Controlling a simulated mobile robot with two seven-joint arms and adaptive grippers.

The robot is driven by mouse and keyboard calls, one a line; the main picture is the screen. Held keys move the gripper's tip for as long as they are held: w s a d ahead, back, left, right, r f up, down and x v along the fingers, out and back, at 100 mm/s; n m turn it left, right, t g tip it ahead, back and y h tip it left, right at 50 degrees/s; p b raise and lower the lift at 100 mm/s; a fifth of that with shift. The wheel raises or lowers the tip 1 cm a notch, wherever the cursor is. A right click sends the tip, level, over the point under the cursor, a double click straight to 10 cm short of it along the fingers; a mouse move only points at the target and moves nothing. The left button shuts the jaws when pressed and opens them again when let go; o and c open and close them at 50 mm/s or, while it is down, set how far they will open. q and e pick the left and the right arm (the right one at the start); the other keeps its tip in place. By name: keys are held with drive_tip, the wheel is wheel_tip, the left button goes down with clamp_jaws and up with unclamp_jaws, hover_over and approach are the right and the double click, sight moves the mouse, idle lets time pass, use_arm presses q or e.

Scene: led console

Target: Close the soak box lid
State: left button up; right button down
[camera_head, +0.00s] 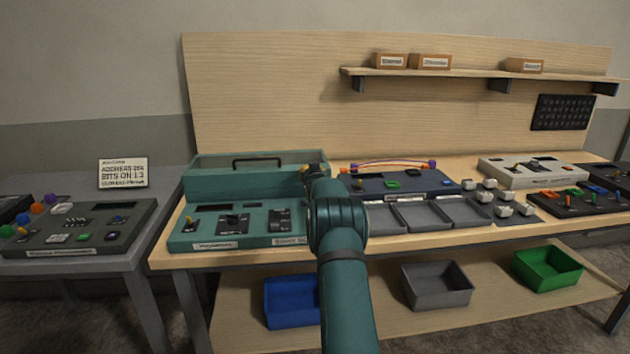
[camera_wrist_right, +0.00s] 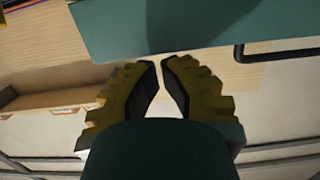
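The soak box is part of a teal console (camera_head: 220,243) on the left of the wooden bench. Its teal lid (camera_head: 215,162), with a dark bar handle (camera_head: 257,160), stands raised at the back of the console. My right arm reaches in from the bottom, and my right gripper (camera_head: 316,169) is at the lid's right end. In the right wrist view my right gripper (camera_wrist_right: 158,62) looks shut and empty, its fingertips close together. The teal panel (camera_wrist_right: 180,25) and black handle (camera_wrist_right: 275,55) are just beyond the tips. I cannot tell whether they touch. My left gripper is out of view.
A dark blue console (camera_head: 405,184) with arched wires and grey trays (camera_head: 430,215) sit right of my arm. A grey side table with a panel (camera_head: 80,230) stands at left. A shelf (camera_head: 470,72) hangs above. Coloured bins, including a green one (camera_head: 547,268), are below.

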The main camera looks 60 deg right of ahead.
drive_tip(key=v, duration=0.9)
drive_tip(key=shift+s+a, duration=0.25)
drive_tip(key=shift+s, duration=0.05)
